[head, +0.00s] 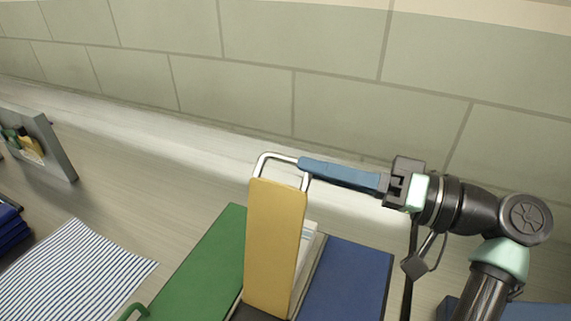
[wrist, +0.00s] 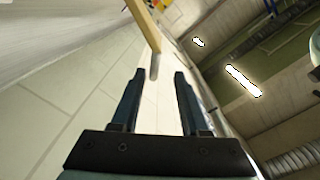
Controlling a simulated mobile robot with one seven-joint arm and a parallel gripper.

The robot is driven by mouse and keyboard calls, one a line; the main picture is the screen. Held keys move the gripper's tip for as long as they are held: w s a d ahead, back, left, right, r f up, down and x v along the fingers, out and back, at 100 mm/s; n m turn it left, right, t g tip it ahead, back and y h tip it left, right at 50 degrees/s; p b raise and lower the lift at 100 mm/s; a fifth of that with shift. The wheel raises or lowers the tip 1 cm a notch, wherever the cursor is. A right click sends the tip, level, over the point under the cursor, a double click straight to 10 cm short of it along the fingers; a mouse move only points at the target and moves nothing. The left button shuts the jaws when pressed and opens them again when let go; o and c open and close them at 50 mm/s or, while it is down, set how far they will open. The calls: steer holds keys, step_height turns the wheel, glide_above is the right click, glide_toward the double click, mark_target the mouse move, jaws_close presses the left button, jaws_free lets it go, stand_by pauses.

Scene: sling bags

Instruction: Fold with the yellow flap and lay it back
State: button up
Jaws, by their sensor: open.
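The yellow flap (head: 275,240) stands upright out of the bag in the head view, with a bent metal loop (head: 265,160) at its top. A yellow edge (wrist: 143,22) also shows at the top of the wrist view. My gripper (head: 303,165) comes in from the right, its blue fingertips at the right side of the loop. In the wrist view my gripper (wrist: 159,80) is open, with a grey bar end (wrist: 154,70) in line with the gap between the fingertips. I cannot tell whether they touch. The flap hides part of the bag behind it.
A green panel (head: 205,260) lies left of the flap and a blue panel (head: 350,280) right of it. A striped cloth (head: 75,270) lies on the table at left, near a grey upright board (head: 50,145). A block wall (head: 235,90) runs behind.

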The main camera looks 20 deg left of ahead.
steer(key=d, duration=0.5)
steer(key=shift+s+d+b, duration=0.15)
steer(key=shift+d+b, duration=0.05)
steer(key=shift+b, duration=0.1)
stand_by(0.7)
